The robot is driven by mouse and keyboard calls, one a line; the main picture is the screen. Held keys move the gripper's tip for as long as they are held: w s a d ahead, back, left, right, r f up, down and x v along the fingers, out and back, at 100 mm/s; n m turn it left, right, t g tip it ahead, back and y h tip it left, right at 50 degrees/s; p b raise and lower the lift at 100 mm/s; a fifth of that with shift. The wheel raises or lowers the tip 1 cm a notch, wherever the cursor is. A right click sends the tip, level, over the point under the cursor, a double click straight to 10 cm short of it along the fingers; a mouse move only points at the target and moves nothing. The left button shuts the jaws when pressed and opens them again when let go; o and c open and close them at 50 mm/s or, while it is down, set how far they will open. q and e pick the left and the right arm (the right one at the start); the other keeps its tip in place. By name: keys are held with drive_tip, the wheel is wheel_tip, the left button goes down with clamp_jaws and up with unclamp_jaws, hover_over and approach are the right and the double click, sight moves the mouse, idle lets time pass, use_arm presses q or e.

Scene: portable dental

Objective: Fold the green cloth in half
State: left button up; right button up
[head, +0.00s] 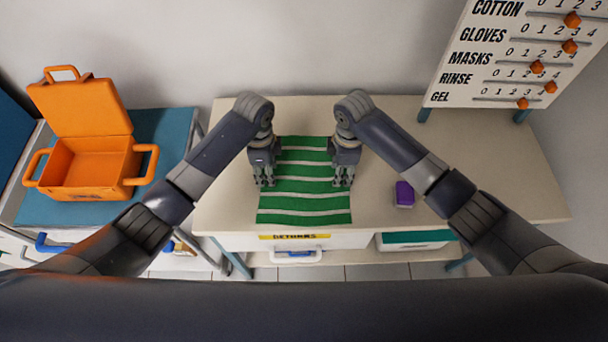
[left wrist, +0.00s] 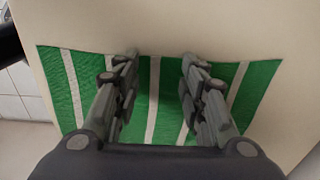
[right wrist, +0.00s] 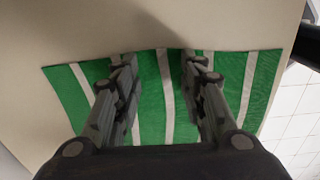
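The green cloth (head: 304,188) with white stripes lies flat and spread out on the table, its near edge close to the table's front edge. My left gripper (head: 266,184) is over the cloth's left side and my right gripper (head: 342,184) is over its right side. In the left wrist view the fingers of my left gripper (left wrist: 158,58) are apart, with cloth visible between them. In the right wrist view the fingers of my right gripper (right wrist: 160,58) are also apart over the cloth (right wrist: 150,100). Whether the fingertips touch the cloth cannot be told.
A purple block (head: 404,194) lies on the table (head: 480,180) right of the cloth. An open orange case (head: 90,165) stands on a blue-topped cart at left. A counting board (head: 510,55) stands at back right. The table's right part is mostly clear.

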use_arm(q)
drive_tip(key=shift+c, duration=0.5)
use_arm(e)
drive_tip(key=shift+c, duration=0.5)
use_arm(q)
drive_tip(key=shift+f, duration=0.1)
drive_tip(key=c, duration=0.7)
use_arm(e)
drive_tip(key=shift+f, duration=0.1)
drive_tip(key=c, duration=0.7)
use_arm(q)
drive_tip(key=shift+f, duration=0.1)
clamp_jaws()
use_arm(e)
drive_tip(key=shift+f, duration=0.1)
clamp_jaws()
drive_tip(key=shift+s, duration=0.1)
use_arm(q)
drive_tip(key=shift+s, duration=0.1)
use_arm(e)
drive_tip(key=shift+d, duration=0.1)
